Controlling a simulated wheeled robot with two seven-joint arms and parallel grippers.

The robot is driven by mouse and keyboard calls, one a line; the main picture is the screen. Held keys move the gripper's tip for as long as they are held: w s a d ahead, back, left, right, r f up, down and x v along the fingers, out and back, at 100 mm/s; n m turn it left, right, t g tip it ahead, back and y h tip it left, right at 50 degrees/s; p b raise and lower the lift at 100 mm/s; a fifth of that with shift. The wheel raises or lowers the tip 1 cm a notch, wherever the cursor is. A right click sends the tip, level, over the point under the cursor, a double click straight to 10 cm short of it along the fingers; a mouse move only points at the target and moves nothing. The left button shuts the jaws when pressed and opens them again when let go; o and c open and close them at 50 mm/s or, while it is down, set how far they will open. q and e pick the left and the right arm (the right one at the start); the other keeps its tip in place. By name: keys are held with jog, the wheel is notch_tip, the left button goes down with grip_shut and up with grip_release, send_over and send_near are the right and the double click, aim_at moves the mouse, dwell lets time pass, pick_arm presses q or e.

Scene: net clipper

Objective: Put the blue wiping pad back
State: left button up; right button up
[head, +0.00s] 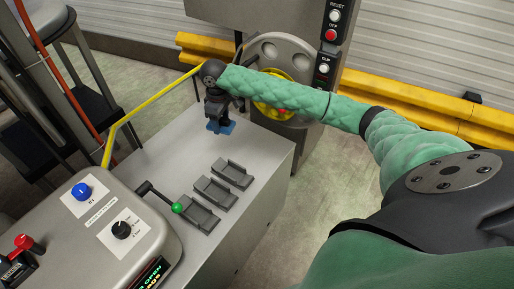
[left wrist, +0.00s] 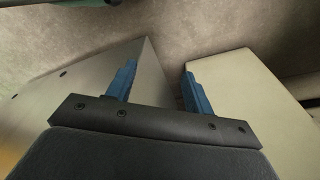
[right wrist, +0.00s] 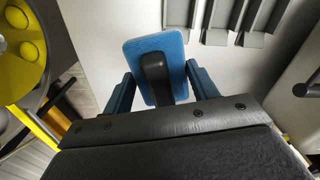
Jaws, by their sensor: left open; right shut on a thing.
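The blue wiping pad (head: 227,128) is at the far end of the grey metal table, under my right gripper (head: 214,116). In the right wrist view the blue pad (right wrist: 143,43) has a dark handle (right wrist: 155,72), and my right gripper (right wrist: 160,80) is shut on it. I cannot tell whether the pad touches the table top. My left gripper (left wrist: 160,85) is open and empty in the left wrist view, beside a pale box-like surface. It does not show in the head view.
Several grey holders (head: 232,174) sit in a row on the table top (head: 165,145). A control box (head: 95,225) with knobs and a green-tipped lever stands at the near left. A machine with a grey wheel (head: 298,48) and yellow centre stands behind. The table's right edge drops to the floor.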

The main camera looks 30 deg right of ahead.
pick_arm(q)
notch_tip(320, 180, up, 7)
jog(key=w+d+b, duration=0.1)
jog(key=d+b, duration=0.1)
pick_arm(e)
jog(key=s+d+f+n, duration=0.3)
jog(key=d+n, duration=0.4)
jog(key=s+d+f+n, duration=0.3)
jog(key=d+n, duration=0.3)
jog(key=d, duration=0.1)
jog(key=s+d+f+n, duration=0.3)
jog(key=d+n, duration=0.4)
jog(key=p, duration=0.4)
send_over(257, 146)
notch_tip(257, 146, down, 7)
jog(key=shift+r, duration=0.2)
jog(key=shift+f+p, duration=0.75)
jog(key=shift+f, duration=0.85)
pick_arm(q)
jog(key=s+a+f, duration=0.2)
jog(key=f, duration=0.5)
jog(key=s+a+f, duration=0.2)
jog(key=f, duration=0.5)
jog(key=shift+a, duration=0.35)
pick_arm(e)
jog(key=shift+f, duration=0.45)
jog(key=shift+f, duration=0.1)
